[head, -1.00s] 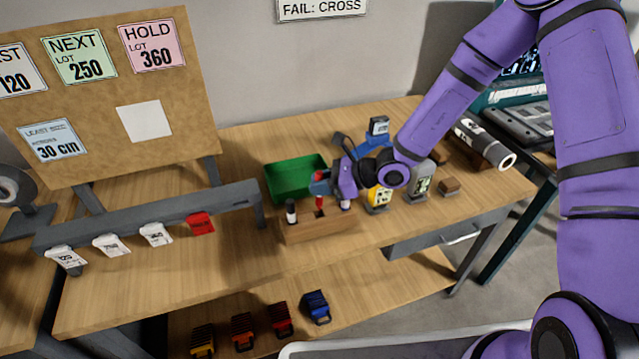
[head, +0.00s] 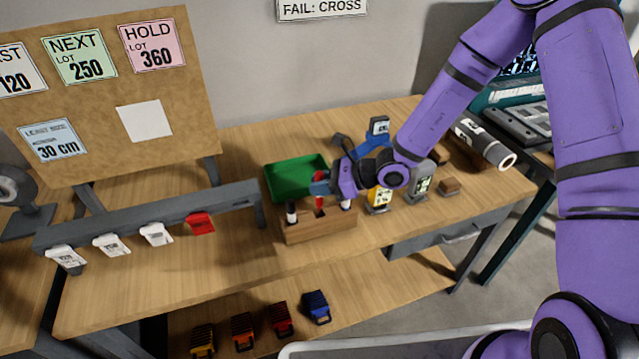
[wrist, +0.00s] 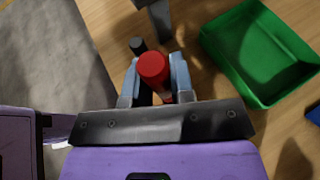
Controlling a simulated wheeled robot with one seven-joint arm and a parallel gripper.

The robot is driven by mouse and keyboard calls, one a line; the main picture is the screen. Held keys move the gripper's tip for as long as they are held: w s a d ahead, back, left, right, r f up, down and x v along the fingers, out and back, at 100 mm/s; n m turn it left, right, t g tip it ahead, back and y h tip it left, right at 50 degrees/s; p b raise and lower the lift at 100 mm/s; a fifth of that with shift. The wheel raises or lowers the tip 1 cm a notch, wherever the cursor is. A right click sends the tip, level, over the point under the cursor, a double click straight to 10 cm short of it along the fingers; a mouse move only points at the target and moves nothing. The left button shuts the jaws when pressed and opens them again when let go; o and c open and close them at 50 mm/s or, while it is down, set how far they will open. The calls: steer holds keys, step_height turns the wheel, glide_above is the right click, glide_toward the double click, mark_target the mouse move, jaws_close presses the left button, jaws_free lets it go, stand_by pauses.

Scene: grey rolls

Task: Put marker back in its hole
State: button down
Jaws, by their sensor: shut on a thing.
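A red marker (head: 319,203) stands upright at the middle of the wooden marker block (head: 322,228) in the head view. My gripper (head: 320,187) is shut on its upper part. In the wrist view the red marker's round end (wrist: 153,66) sits between the two fingers (wrist: 153,80). A dark-topped marker (head: 291,212) stands at the block's left end, and it also shows in the wrist view (wrist: 137,45). Another marker (head: 345,203) stands at the right end, partly hidden by my gripper. The red marker's lower end meets the block; I cannot tell how deep it sits in the hole.
A green bin (head: 290,180) stands just behind the block. A yellow device (head: 379,199) and a grey device (head: 419,182) stand to the right. A grey rail (head: 150,217) with hanging tags is on the left. The bench top in front of the block is clear.

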mark_target(320, 204)
steer(key=shift+f, duration=1.25)
steer(key=shift+r, duration=1)
steer(key=shift+f, duration=1.25)
stand_by(1.4)
steer(key=c, duration=0.9)
jaws_free()
steer(key=v, duration=1.1)
steer(key=shift+f, duration=0.1)
